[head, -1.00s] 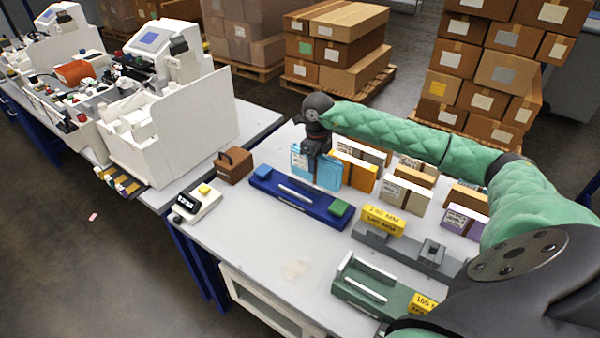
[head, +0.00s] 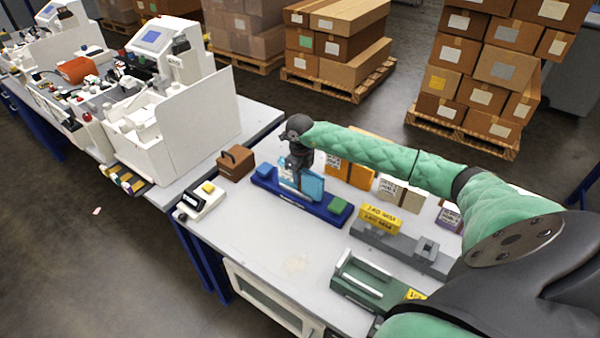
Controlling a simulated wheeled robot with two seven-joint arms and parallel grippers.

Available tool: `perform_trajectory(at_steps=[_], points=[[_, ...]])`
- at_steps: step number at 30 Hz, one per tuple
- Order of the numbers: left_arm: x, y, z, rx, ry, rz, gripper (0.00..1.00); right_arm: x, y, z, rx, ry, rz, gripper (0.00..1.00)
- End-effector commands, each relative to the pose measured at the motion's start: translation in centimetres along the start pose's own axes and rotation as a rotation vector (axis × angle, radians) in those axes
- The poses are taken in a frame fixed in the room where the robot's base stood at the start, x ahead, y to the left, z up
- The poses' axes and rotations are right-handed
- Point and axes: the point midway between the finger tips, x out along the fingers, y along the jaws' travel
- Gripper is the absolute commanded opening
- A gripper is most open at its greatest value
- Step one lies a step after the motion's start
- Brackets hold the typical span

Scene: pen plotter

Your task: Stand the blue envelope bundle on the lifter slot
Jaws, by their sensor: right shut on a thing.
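The blue envelope bundle (head: 312,186) is upright at the dark blue lifter base (head: 323,212), over the middle of its slot. My right gripper (head: 297,172) is shut on the bundle from above, at its left part. The fingers and part of the bundle overlap, so I cannot tell whether its lower edge touches the slot. The base has a blue block (head: 265,171) at its left end and a green block (head: 337,205) at its right end. My left gripper is not in view.
Orange (head: 361,177) and white bundles (head: 390,188) stand behind, partly covered by my right arm. A grey base with a yellow label block (head: 380,217) and a green base (head: 370,285) lie in front. A brown box (head: 235,163) and a small white device (head: 200,201) stand at left.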

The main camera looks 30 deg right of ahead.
Motion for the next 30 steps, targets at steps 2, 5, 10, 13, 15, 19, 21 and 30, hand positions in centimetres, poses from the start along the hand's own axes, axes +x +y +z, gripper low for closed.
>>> perform_trajectory(at_steps=[2, 5, 10, 13, 15, 19, 21, 30], points=[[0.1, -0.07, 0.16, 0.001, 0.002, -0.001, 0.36, 0.14, 0.03, 0.01, 0.0, 0.0, 0.0, 0.02], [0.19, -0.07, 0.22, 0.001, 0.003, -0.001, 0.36, 0.24, 0.02, 0.0, 0.0, 0.0, 0.0, 0.02], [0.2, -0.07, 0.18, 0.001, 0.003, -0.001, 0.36, 0.28, 0.01, 0.0, 0.0, 0.0, 0.0, 0.02], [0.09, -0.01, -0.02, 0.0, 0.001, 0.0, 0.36, 0.42, 0.01, -0.01, 0.0, 0.0, 0.0, 0.02], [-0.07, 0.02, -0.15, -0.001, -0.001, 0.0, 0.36, 0.43, 0.01, -0.02, 0.0, 0.0, 0.0, 0.33], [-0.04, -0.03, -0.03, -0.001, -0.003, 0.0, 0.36, 0.41, 0.01, -0.02, 0.0, 0.0, 0.0, 0.51], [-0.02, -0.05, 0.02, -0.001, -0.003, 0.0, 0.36, 0.41, 0.02, -0.02, 0.0, 0.0, 0.0, 0.51], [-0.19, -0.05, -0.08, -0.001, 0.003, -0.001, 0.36, 0.21, 0.02, -0.02, 0.0, 0.0, 0.0, 0.51]])
